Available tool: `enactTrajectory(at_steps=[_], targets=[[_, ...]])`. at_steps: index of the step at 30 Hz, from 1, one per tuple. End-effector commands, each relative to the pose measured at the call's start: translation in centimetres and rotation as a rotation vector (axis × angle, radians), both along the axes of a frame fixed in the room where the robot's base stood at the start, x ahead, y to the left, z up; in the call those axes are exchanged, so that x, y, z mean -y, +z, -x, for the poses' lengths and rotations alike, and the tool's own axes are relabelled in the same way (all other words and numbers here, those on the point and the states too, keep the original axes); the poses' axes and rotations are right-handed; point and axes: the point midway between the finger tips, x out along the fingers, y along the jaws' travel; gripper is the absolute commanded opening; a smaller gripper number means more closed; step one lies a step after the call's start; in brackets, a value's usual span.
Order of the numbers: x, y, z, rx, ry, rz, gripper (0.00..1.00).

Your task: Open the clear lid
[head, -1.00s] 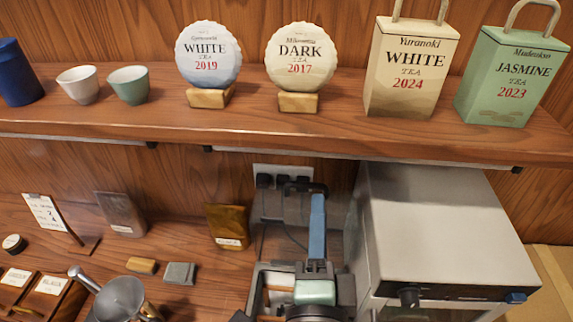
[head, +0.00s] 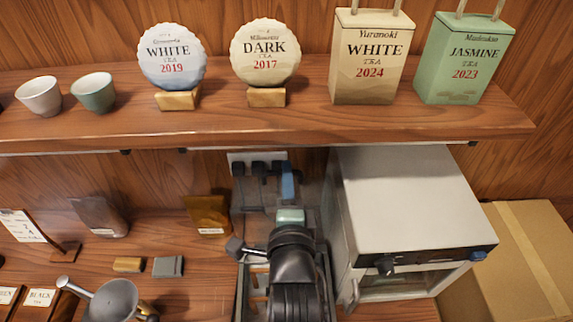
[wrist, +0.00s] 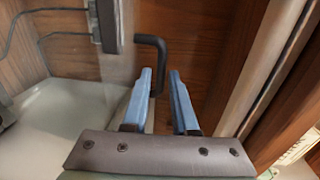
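The clear lid (head: 312,198) is a see-through panel at the machine between the power outlets and the grey metal cabinet. In the wrist view the clear lid (wrist: 118,62) shows as a faint pane at upper left, with a black bent handle (wrist: 152,42) at its right edge. My gripper (wrist: 160,73) is open. Its blue fingers stand apart, and the handle's lower end shows in the gap between them; I cannot tell whether they touch it. In the head view my gripper (head: 288,178) reaches toward the back wall, and my arm hides much of the machine.
A grey metal cabinet (head: 415,205) stands close at right. A wooden shelf (head: 200,125) with tea cakes, bags and cups runs above. A metal mortar (head: 113,300) and small pouches lie at left. A cardboard box (head: 525,250) stands at far right.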

Motion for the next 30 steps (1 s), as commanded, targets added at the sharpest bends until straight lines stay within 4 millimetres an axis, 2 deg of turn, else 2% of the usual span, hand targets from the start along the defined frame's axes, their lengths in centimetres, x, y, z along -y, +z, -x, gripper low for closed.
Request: enactTrajectory(at_steps=[6, 16, 21, 30], targets=[[0.0, -0.2, -1.7, 0.000, 0.000, 0.000, 0.27], [0.0, -0.2, -1.9, 0.000, 0.000, 0.001, 0.27], [0.0, -0.2, -1.9, 0.000, 0.000, 0.001, 0.00], [0.0, -0.2, -1.9, 0.000, 0.000, 0.001, 0.00]])
